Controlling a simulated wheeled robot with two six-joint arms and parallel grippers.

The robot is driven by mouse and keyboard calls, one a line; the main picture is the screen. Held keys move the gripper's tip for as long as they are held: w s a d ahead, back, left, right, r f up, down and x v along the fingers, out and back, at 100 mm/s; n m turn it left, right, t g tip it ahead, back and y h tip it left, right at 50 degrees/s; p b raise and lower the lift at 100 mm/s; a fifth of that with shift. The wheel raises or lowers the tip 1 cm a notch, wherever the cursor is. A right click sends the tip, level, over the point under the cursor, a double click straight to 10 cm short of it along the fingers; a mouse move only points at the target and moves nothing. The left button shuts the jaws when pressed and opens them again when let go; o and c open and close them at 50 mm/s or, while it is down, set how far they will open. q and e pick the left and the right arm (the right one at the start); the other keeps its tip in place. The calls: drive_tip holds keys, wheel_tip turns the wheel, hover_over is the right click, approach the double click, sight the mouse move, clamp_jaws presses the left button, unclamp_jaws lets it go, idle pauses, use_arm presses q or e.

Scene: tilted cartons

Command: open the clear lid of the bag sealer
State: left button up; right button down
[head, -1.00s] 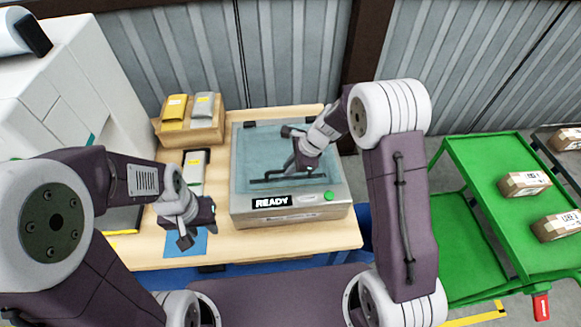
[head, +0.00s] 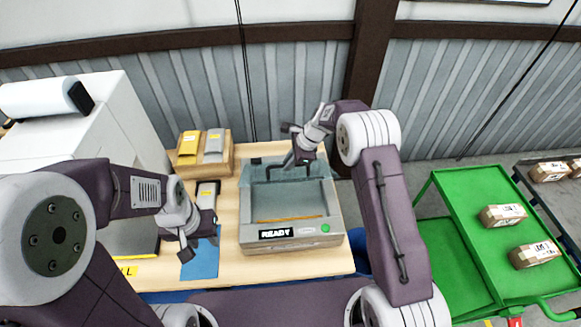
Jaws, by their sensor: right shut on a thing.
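The grey bag sealer (head: 325,241) sits on the wooden table, with a READY display and a green button on its front. Its clear bluish lid (head: 322,170) is swung up at the back, and the bed below is uncovered, with an orange strip (head: 290,219) across it. My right gripper (head: 301,160) is shut on the lid's dark handle (head: 273,171) at the raised edge; the fingertips are partly hidden. My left gripper (head: 196,238) is open and empty, left of the sealer above a blue mat (head: 201,263).
A carton (head: 222,166) with yellow and grey packets stands behind, left of the sealer. A white machine (head: 110,125) stands at the left. A green cart (head: 455,215) with parcels is at the right.

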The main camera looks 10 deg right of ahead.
use_arm(q)
drive_tip(key=shift+r, duration=0.1)
use_arm(e)
drive_tip(key=shift+w, duration=0.35)
